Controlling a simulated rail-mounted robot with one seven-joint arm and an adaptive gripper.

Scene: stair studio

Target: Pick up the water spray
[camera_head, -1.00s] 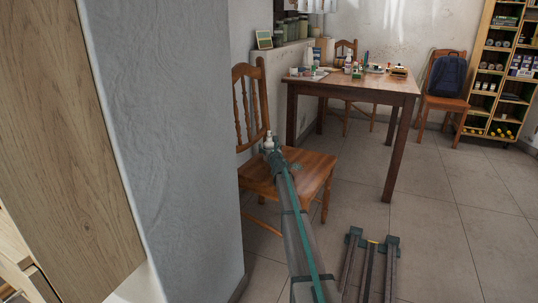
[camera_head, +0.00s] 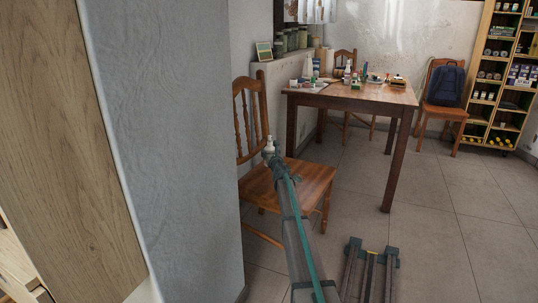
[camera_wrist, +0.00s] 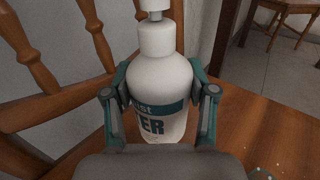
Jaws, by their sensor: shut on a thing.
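The water spray is a white bottle (camera_wrist: 160,82) with a teal label band reading "ER". It stands roughly upright between the fingers of my gripper (camera_wrist: 160,105) in the wrist view, with one finger against each side. In the head view, the white top of the bottle (camera_head: 270,143) shows just above my gripper (camera_head: 271,153), over the wooden chair (camera_head: 318,178). My gripper is shut on the bottle. I cannot tell whether its base touches the chair seat; its lower part is partly hidden by my gripper.
The chair's slatted backrest (camera_wrist: 92,30) is close to the left of the bottle. A wooden table (camera_head: 350,98) with several small items stands behind. A grey wall (camera_head: 165,130) fills the left side. A chair with a backpack (camera_head: 446,84) and a shelf (camera_head: 502,70) are at right. Floor between is clear.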

